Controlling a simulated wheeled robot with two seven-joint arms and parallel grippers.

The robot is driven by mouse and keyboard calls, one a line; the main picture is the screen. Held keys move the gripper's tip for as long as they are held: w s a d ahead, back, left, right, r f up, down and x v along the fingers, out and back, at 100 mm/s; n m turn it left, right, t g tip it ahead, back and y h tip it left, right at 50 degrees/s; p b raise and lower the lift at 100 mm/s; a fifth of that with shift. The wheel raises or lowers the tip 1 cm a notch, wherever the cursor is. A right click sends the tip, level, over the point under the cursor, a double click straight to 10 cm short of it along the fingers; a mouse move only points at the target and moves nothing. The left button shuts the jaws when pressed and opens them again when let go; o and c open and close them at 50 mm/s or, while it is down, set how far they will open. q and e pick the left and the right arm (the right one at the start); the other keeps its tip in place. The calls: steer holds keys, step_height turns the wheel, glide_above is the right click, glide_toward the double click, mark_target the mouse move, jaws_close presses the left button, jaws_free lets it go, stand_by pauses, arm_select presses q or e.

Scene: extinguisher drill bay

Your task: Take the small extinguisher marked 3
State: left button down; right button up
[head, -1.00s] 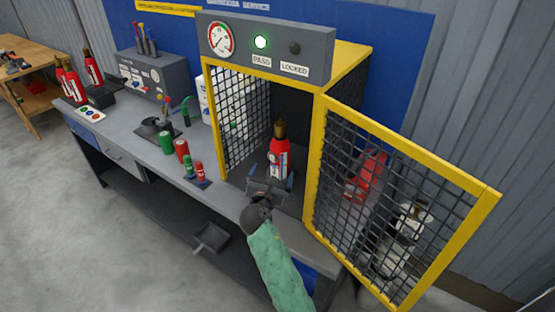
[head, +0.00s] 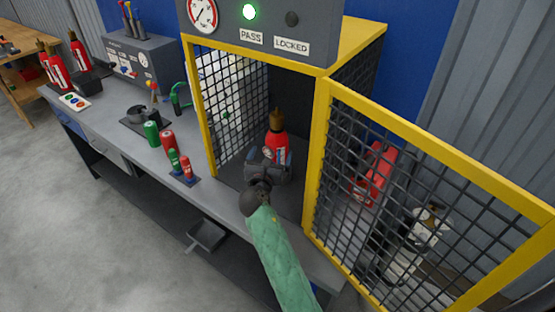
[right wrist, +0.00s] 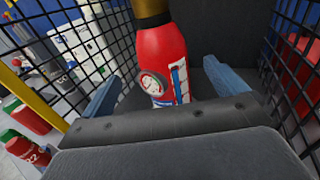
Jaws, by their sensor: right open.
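A small red extinguisher (head: 276,140) with a brass-coloured top stands upright inside the yellow-framed mesh cage (head: 320,120). In the right wrist view the extinguisher (right wrist: 163,62) shows a round gauge mark and a white-and-blue label; I cannot read a number on it. My right gripper (head: 270,160) is at the cage opening, just in front of the extinguisher. Its blue fingers (right wrist: 168,92) are open, one on each side of the extinguisher, with visible gaps. The gripper body hides the extinguisher's base. My left gripper is not in view.
The mesh door (head: 400,200) stands open to the right of my right arm. Red and green cylinders (head: 168,143) stand on the bench left of the cage. More red extinguishers (head: 78,52) stand at the far left.

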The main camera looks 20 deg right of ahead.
mark_target(274, 155)
step_height(274, 155, down, 3)
steer(key=shift+f+b, duration=0.2)
steer(key=shift+b, duration=1.05)
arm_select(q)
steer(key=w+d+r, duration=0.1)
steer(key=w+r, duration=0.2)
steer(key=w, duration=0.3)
arm_select(e)
steer(key=shift+w+d, duration=0.1)
steer(key=shift+w, duration=0.1)
steer(key=shift+p+x, duration=0.5)
steer(key=shift+x, duration=0.6)
steer(key=shift+w+d+r+p, duration=0.1)
steer(key=shift+w+d+p, duration=0.15)
steer(key=shift+w+p, duration=0.1)
steer(key=p+x, duration=0.2)
steer(key=x, duration=0.1)
steer(key=shift+w+d, duration=0.2)
steer(key=shift+w, duration=0.05)
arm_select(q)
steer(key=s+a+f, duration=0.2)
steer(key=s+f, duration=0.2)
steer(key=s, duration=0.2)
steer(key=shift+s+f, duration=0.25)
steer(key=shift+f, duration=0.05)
arm_select(e)
steer(key=shift+w+d, duration=0.2)
steer(key=shift+w, duration=0.1)
